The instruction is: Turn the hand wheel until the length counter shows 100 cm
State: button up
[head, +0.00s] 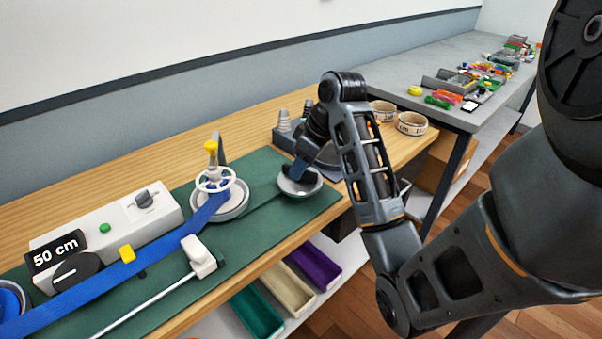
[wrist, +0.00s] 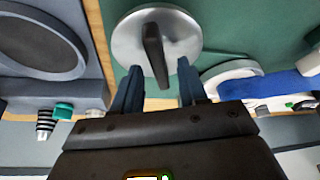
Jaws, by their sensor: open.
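The length counter (head: 55,252) is a black display on a white box and reads 50 cm. The white spoked hand wheel (head: 229,182) with a yellow knob (head: 211,147) sits over a round reel, where the blue strap (head: 120,270) ends. Part of a white ring, likely the wheel, shows in the wrist view (wrist: 230,73), with the strap (wrist: 285,85) beside it. My gripper (head: 298,168) is right of the wheel, over a silver dish (head: 312,187). In the wrist view my open gripper (wrist: 160,70) has the dish's dark bar (wrist: 154,50) between its fingers; contact is unclear.
The white box carries a black dial (head: 77,271), a green button (head: 104,228) and a grey knob (head: 143,199). A white slider (head: 199,258) sits on a rod in front. Grey weights (head: 284,122) stand behind my gripper. Bowls (head: 411,124) stand at the right end.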

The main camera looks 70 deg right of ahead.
jog(key=shift+w+f, duration=0.2)
jog(key=shift+f, duration=0.3)
grip_shut()
